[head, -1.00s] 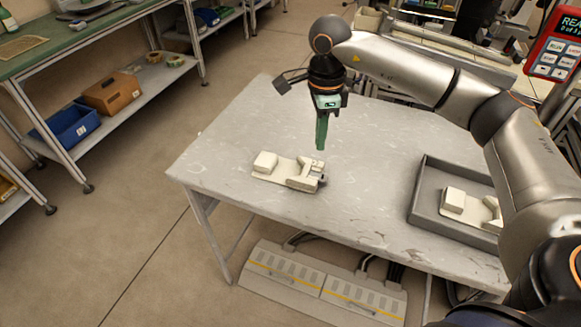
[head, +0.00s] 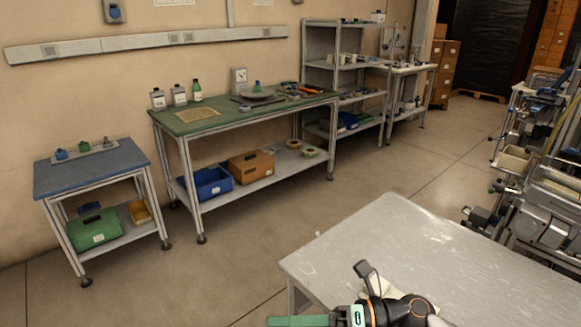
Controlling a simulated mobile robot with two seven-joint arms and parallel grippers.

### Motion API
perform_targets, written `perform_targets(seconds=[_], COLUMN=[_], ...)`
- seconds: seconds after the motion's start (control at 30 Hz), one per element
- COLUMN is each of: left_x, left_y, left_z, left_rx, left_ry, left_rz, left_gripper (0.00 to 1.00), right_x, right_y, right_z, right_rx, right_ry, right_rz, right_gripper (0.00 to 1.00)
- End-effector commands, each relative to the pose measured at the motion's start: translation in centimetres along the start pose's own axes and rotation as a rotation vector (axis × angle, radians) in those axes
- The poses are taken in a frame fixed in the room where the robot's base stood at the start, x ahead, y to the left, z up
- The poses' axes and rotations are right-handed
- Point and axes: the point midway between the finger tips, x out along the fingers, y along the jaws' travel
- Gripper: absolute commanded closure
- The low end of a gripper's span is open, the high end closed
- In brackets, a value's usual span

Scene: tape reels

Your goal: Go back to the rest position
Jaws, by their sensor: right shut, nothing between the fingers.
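My right gripper (head: 272,321) shows at the bottom edge of the head view, with its green fingers pointing left. It is shut and empty. Its wrist is in front of the near part of the pale grey table (head: 400,232). A bit of a cream-white part (head: 372,287) shows on the table behind my wrist, mostly hidden. My left gripper is out of view.
A green-topped bench (head: 240,115) with bottles and tools stands along the wall. A small blue-topped table (head: 90,168) is at the left. A cluttered rack (head: 540,200) is at the right. The floor between bench and grey table is clear.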

Motion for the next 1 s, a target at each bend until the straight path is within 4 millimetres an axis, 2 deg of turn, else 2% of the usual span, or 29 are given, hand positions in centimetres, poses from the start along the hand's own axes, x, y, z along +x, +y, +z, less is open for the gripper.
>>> perform_targets(seconds=[0.07, 0.17, 0.27, 0.37, 0.47, 0.53, 0.63, 0.7, 0.8, 0.9, 1.0], left_x=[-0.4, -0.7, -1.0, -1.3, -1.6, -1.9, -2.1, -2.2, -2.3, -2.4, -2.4], left_y=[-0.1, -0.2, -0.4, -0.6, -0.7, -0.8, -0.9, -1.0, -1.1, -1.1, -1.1], left_z=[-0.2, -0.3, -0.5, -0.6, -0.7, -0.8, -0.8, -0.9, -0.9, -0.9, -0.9], left_rx=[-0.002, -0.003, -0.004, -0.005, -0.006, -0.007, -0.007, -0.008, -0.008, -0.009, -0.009], left_ry=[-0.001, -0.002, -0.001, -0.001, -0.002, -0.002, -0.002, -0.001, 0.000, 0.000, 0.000], left_rz=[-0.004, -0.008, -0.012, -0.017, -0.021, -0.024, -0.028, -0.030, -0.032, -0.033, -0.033], left_gripper=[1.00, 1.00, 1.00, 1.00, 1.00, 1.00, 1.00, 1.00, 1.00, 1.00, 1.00], right_x=[0.4, -0.7, -3.0, -6.0, -9.4, -11.5, -14.0, -15.1, -16.1, -16.5, -16.6], right_y=[0.7, 0.1, -2.1, -5.6, -9.6, -12.2, -14.8, -15.8, -16.3, -16.5, -16.5], right_z=[1.0, 2.5, 3.0, 1.7, -1.8, -5.6, -11.7, -15.6, -19.9, -22.3, -23.4], right_rx=[0.196, 0.455, 0.734, 1.025, 1.325, 1.536, 1.801, 1.946, 2.094, 2.177, 2.211], right_ry=[-0.188, -0.428, -0.666, -0.903, -1.137, -1.297, -1.497, -1.606, -1.715, -1.777, -1.800], right_rz=[0.086, 0.168, 0.226, 0.261, 0.273, 0.272, 0.255, 0.240, 0.220, 0.209, 0.202], right_gripper=[1.00, 1.00, 1.00, 1.00, 1.00, 1.00, 1.00, 1.00, 1.00, 1.00, 1.00])
